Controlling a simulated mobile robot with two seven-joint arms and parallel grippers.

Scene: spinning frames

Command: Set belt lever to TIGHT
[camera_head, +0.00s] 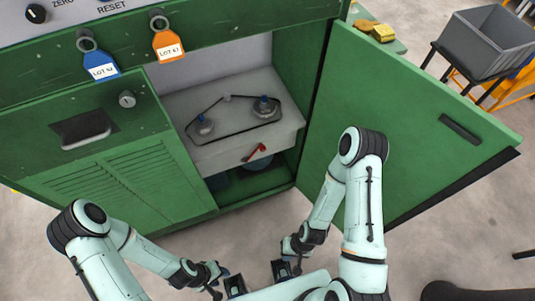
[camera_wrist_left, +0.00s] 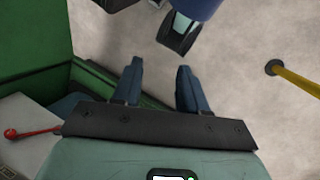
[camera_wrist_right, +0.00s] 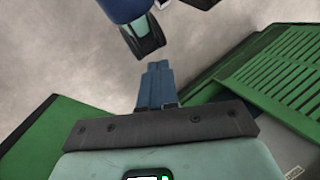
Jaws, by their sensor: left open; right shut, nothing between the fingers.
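A red belt lever (camera_head: 256,152) sits on the front face of the light grey machine block inside the open green cabinet. Its handle slants up to the right; any TIGHT marking is too small to read. It also shows at the left edge of the left wrist view (camera_wrist_left: 34,132). A dark belt (camera_head: 228,133) runs around two pulleys on top of the block. My left gripper (camera_head: 222,276) is open and empty in front of the cabinet, its fingers apart in its wrist view (camera_wrist_left: 160,80). My right gripper (camera_head: 285,245) is shut and empty, fingers together (camera_wrist_right: 156,78), also apart from the lever.
The green door (camera_head: 400,120) stands open on the right, beside my right arm. A louvred panel (camera_head: 125,185) closes the cabinet's left side. Blue (camera_head: 100,67) and orange (camera_head: 167,45) tags hang above. A grey bin (camera_head: 485,40) stands far right. Floor in front is clear.

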